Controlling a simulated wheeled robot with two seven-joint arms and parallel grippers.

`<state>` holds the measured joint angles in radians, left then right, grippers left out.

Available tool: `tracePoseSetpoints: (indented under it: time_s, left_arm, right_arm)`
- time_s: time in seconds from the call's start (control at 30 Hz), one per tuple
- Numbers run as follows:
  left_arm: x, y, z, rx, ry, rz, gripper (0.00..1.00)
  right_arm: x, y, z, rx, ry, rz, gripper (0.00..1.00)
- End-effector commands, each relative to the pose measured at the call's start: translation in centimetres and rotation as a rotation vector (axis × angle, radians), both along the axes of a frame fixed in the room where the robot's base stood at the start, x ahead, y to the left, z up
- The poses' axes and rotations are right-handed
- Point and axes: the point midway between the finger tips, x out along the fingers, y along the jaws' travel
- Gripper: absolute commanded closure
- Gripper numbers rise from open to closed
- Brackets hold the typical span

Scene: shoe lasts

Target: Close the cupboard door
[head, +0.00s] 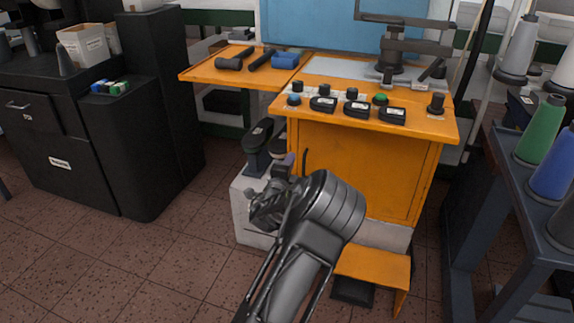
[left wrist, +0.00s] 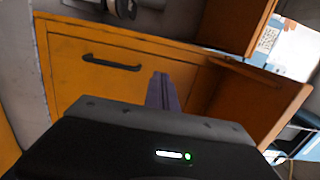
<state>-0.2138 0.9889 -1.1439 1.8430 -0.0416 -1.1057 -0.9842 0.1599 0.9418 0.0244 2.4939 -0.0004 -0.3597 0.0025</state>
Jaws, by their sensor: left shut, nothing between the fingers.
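The orange cupboard (head: 405,125) stands in the middle of the head view. Its door (head: 370,175) is the orange front panel, with a dark curved handle (head: 305,160) near its left edge. The door looks flush or nearly flush with the frame; I cannot tell whether a small gap remains. In the left wrist view the door (left wrist: 75,75) and its black handle (left wrist: 112,63) show turned sideways. My left gripper (head: 288,163) is shut and empty, in front of the door's handle side. Its fingers (left wrist: 162,92) overlap the door panel; contact cannot be told. My right gripper is not in view.
An orange side shelf (head: 205,75) juts left. An orange step (head: 375,265) is below. A thread rack (head: 490,190) stands right, a black cabinet (head: 150,160) left.

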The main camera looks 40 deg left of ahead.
Motion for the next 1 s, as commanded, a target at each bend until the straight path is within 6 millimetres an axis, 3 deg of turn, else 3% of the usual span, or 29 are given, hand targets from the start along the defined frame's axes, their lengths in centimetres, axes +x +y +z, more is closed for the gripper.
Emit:
tracePoseSetpoints:
  time_s: [0.23,0.83,1.0]
  left_arm:
    - [-2.5,-1.0,0.0,0.000,0.001,0.000,1.00]
    - [-2.6,-1.1,0.0,-0.001,0.000,-0.001,1.00]
    - [-2.8,-0.8,-0.7,-0.083,-0.013,0.016,1.00]
  right_arm:
    - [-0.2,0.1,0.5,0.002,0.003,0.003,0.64]
    - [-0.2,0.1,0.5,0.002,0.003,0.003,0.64]
    - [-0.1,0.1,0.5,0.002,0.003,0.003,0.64]
